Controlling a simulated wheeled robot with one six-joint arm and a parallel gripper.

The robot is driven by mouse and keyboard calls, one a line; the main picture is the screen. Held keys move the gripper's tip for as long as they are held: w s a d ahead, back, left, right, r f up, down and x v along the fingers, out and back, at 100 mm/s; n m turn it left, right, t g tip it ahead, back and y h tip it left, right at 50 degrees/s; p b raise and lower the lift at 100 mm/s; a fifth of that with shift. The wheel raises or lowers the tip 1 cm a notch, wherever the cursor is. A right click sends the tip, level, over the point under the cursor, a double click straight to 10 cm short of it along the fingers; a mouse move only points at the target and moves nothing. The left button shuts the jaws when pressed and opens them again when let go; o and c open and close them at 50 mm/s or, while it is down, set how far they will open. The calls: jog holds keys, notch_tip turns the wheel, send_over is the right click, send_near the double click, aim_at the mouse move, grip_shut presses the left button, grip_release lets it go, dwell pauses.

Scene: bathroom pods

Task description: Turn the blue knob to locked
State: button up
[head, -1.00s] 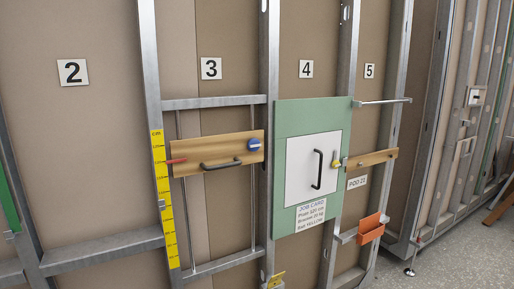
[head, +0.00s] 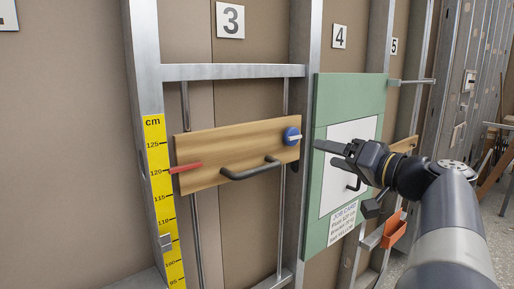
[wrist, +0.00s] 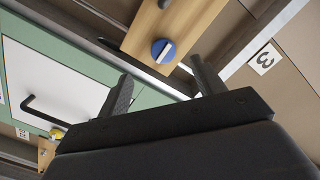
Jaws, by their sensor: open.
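The blue knob (head: 292,136) is a round blue disc with a pale bar across it. It is mounted near the right end of a wooden board (head: 225,160) in bay 3. In the wrist view the blue knob (wrist: 163,51) shows ahead of the fingers, on the board's end (wrist: 182,25). My gripper (head: 325,147) is in front of the green panel, a little to the right of the knob and apart from it. In the wrist view my gripper (wrist: 160,83) has its two fingers spread, with nothing between them. I cannot read any lock marking.
A black bar handle (head: 250,170) and a red lever (head: 186,167) are on the same board. A steel stud (head: 304,60) stands beside the knob. The green panel (head: 322,210) holds a white door.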

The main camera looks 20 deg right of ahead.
aim_at(296, 139)
jog(key=shift+t, duration=0.3)
jog(key=x, duration=0.3)
jog(key=p+x, duration=0.1)
jog(key=x, duration=0.6)
jog(key=shift+w+d+r, duration=0.25)
jog(key=shift+w+r, duration=0.15)
jog(key=shift+c, duration=0.2)
jog(key=c, duration=0.9)
